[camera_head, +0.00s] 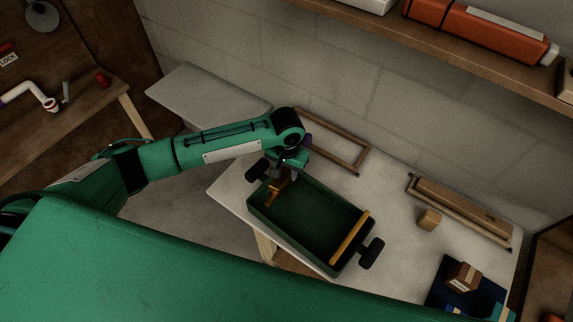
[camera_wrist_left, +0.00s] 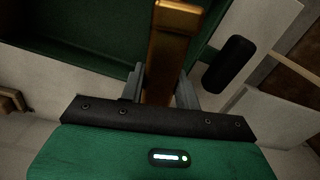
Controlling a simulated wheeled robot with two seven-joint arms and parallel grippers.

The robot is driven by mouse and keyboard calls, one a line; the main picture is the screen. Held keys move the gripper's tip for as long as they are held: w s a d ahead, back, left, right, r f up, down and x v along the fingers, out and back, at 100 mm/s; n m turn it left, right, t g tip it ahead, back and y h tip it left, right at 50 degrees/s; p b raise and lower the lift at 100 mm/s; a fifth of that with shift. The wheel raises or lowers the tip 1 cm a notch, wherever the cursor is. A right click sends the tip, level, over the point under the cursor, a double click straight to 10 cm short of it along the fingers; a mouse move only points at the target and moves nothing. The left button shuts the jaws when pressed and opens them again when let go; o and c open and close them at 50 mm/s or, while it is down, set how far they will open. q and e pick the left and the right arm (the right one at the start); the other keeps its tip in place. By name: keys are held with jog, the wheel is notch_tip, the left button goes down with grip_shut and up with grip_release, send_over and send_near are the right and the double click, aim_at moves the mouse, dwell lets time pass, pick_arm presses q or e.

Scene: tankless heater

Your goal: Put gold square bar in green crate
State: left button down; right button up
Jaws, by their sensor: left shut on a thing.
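The green crate (camera_head: 300,213) stands on the pale table, open at the top, with a black handle at each end. It also shows in the left wrist view (camera_wrist_left: 75,45). My left gripper (camera_head: 285,175) is above the crate's left end. In the left wrist view its fingers (camera_wrist_left: 160,92) are shut on the gold square bar (camera_wrist_left: 168,50). In the head view the bar (camera_head: 275,194) hangs below the gripper, over the crate's left end. I cannot tell whether it touches the crate floor. My right gripper is out of view.
A yellow bar (camera_head: 350,236) lies across the crate's right end. A wooden frame (camera_head: 335,142) is behind the crate. A small tan block (camera_head: 429,219) and a long wooden box (camera_head: 460,206) are to the right. A blue tray (camera_head: 437,293) holds boxes. A shelf (camera_head: 440,42) overhangs the back.

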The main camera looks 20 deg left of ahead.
pick_arm(q)
jog(key=b, duration=0.2)
send_over(287, 191)
notch_tip(287, 191, down, 6)
jog(key=shift+f, duration=0.9)
jog(key=shift+f+b, duration=0.3)
jog(key=shift+f, duration=0.2)
jog(key=c, duration=0.9)
grip_release()
